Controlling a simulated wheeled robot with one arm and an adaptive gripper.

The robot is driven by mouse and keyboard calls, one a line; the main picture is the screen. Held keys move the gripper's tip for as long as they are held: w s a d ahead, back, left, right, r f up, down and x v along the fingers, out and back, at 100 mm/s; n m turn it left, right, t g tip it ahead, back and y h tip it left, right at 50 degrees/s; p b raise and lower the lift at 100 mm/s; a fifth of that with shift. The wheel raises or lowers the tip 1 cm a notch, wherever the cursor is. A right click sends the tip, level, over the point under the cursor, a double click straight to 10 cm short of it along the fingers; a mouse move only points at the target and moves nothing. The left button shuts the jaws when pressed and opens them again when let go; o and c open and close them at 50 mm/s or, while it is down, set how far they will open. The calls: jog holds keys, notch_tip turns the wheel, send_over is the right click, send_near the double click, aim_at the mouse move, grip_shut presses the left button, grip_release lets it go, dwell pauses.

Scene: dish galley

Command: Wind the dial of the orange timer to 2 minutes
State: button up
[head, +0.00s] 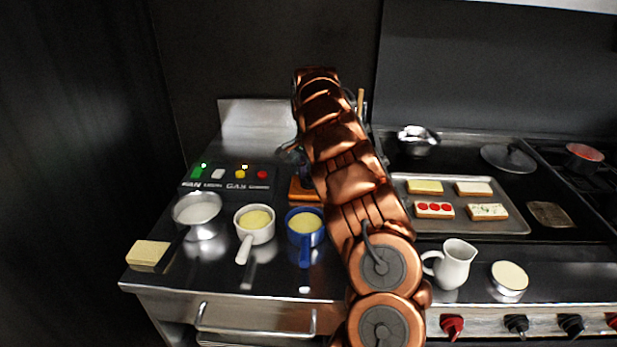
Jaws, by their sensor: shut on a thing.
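The orange timer (301,193) stands on the steel counter at the back, left of my arm. Its right side is hidden behind the arm. My gripper (302,167) points down at the top of the timer and is mostly hidden by my arm's copper links. It is shut on the timer's dial, as far as the small visible part shows. The dial's face and marks cannot be read from here.
A panel (228,177) with coloured buttons is left of the timer. In front are a steel pan (199,228), a white pan (243,238), a blue pan (304,240) and a butter block (148,253). Right are a tray (515,226) of bread slices and a white jug (455,265).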

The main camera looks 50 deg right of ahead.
jog(key=shift+w+d+r+b, duration=0.15)
jog(key=shift+d+r+b, duration=0.15)
jog(key=shift+r, duration=0.1)
jog(key=shift+c, duration=0.5)
jog(key=shift+a+f+n+b, duration=0.15)
jog(key=shift+f+n+b, duration=0.1)
jog(key=shift+n+b, duration=0.05)
jog(key=shift+o, duration=0.2)
jog(key=shift+a+f+n+b, duration=0.3)
jog(key=shift+a+f, duration=0.1)
jog(key=shift+f, duration=0.05)
jog(key=shift+o, duration=0.3)
jog(key=shift+f, duration=0.1)
jog(key=shift+n, duration=0.3)
jog(key=o, duration=1.2)
jog(key=shift+d, duration=0.15)
jog(key=shift+r, duration=0.2)
